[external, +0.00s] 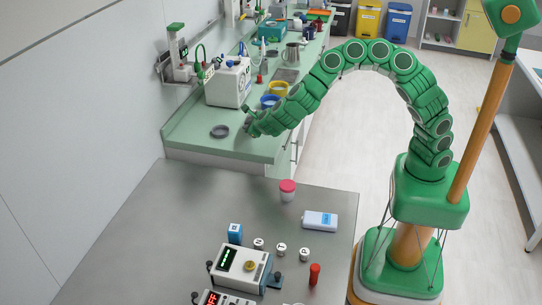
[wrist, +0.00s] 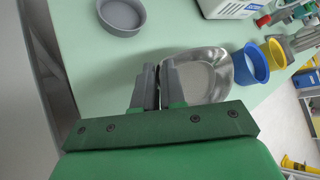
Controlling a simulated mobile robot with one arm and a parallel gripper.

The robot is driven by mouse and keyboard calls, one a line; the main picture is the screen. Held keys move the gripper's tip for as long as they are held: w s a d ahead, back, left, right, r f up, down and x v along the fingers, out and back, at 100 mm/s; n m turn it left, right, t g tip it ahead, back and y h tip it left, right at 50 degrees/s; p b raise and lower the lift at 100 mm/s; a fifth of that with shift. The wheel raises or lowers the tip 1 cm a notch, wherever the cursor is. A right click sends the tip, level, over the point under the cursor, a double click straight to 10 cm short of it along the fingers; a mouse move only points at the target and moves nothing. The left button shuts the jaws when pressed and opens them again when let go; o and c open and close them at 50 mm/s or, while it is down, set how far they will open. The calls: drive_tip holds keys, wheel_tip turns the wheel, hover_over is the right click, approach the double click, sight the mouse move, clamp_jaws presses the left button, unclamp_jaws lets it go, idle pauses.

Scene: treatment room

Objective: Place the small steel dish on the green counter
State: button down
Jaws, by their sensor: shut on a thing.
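The small steel dish (wrist: 212,72) is a shiny, rounded metal dish in the wrist view. My gripper (wrist: 159,88) is shut on its near left rim. The dish is over the green counter (wrist: 105,62); I cannot tell whether its bottom touches the surface. In the external view my gripper (external: 252,124) is low over the near end of the green counter (external: 188,133), and the dish is largely hidden by the gripper and arm.
A round grey dish (external: 219,131) sits left of my gripper. A blue bowl (external: 269,101), a yellow bowl (external: 278,88) and a white device (external: 229,82) stand farther back. A grey table (external: 150,225) with several small items is nearer the camera. The counter's near left corner is bare.

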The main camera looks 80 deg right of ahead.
drive_tip(key=shift+w+f, duration=0.15)
drive_tip(key=shift+f, duration=1.5)
drive_tip(key=shift+f, duration=0.1)
drive_tip(key=c, duration=1.2)
unclamp_jaws()
